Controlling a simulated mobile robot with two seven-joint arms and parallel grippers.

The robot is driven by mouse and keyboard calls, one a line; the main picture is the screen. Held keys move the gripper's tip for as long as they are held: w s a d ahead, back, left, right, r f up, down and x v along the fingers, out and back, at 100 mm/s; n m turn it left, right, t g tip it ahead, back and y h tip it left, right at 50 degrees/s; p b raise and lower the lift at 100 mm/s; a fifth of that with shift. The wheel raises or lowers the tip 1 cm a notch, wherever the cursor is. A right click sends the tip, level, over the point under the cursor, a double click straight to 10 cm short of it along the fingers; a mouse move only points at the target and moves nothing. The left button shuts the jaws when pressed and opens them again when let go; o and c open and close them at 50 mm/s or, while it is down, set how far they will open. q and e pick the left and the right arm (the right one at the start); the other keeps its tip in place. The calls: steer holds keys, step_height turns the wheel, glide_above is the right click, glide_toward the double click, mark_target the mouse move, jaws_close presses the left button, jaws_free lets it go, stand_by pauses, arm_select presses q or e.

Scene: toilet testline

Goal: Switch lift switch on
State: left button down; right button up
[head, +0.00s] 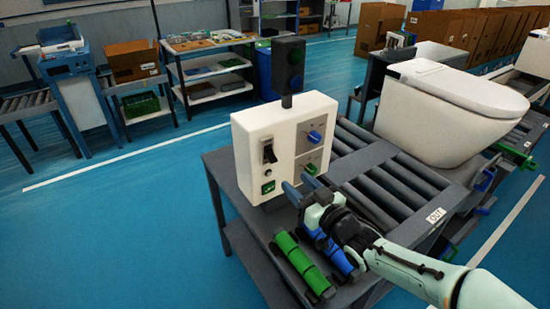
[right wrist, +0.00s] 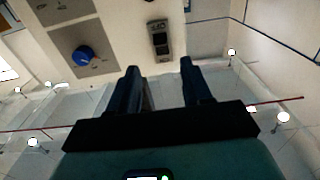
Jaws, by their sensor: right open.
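A white control box (head: 285,146) stands on the dark table. Its left side carries a black switch with a light lever (head: 268,152) and a green button (head: 268,187) below it. Its right side has a blue knob (head: 314,137) above a green knob (head: 310,169). My right gripper (head: 301,187) is open and empty, low in front of the box. In the right wrist view, a dark switch (right wrist: 159,38) lies beyond the gap between the fingers (right wrist: 160,75), apart from them, with the blue knob (right wrist: 83,56) to its left. My left gripper is not in view.
A roller conveyor (head: 385,175) and a white toilet (head: 445,112) are to the right. Floor left of the table is clear.

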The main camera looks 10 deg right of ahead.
mark_target(274, 160)
steer(key=p+x, duration=0.2)
steer(key=x, duration=0.9)
steer(key=shift+w, duration=0.2)
jaws_close()
